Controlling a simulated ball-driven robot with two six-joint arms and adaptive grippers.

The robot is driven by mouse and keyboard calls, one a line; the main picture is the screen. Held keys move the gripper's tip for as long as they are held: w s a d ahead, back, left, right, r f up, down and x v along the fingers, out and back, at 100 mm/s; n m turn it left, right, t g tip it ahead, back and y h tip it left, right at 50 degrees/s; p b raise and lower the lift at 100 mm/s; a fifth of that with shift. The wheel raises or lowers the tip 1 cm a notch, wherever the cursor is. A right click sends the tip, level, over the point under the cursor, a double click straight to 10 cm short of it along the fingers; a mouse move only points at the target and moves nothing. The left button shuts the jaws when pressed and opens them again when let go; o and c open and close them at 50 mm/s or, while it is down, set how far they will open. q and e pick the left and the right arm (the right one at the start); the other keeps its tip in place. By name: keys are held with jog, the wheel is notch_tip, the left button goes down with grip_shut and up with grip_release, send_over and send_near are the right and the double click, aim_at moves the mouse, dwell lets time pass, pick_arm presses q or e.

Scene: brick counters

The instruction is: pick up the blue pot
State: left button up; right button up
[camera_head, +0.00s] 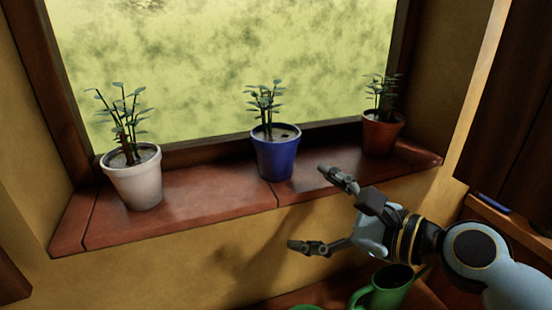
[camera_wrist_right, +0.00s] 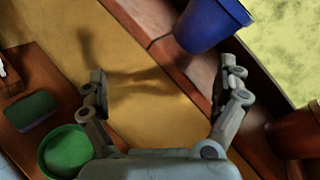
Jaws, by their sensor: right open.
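The blue pot (camera_head: 275,158) with a small green plant stands upright in the middle of the red-brown window sill. In the right wrist view the blue pot (camera_wrist_right: 208,24) shows at the top, beyond my fingers. My right gripper (camera_head: 322,210) is open and empty, in front of the sill and to the lower right of the blue pot, apart from it. In the right wrist view its two fingers (camera_wrist_right: 166,86) are spread wide with the wall and a shadow between them. My left gripper is not in view.
A white pot (camera_head: 136,184) stands on the sill at left and a terracotta pot (camera_head: 380,134) at right, both with plants. A green jug (camera_head: 384,288) stands below my right gripper. The sill (camera_head: 215,188) is bare between the white and blue pots.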

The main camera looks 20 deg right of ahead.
aim_at(293, 150)
jog(key=w+r+m+t, duration=0.1)
jog(key=w+r+m, duration=0.1)
jog(key=w+r+m+t, duration=0.1)
jog(key=w+r+m, duration=0.1)
jog(key=w+m, duration=0.1)
jog(key=w+r+m+t+p, duration=0.1)
jog(key=w+r+m, duration=0.1)
jog(key=m, duration=0.1)
jog(key=shift+w+r, duration=0.1)
jog(key=shift+w, duration=0.1)
jog(key=x, duration=0.6)
jog(key=shift+f, duration=0.3)
jog(key=shift+s, duration=0.1)
jog(key=c, duration=1.4)
jog(key=shift+r, duration=0.1)
jog(key=shift+c, duration=0.8)
jog(key=shift+r+p, duration=0.1)
jog(key=shift+p, duration=0.2)
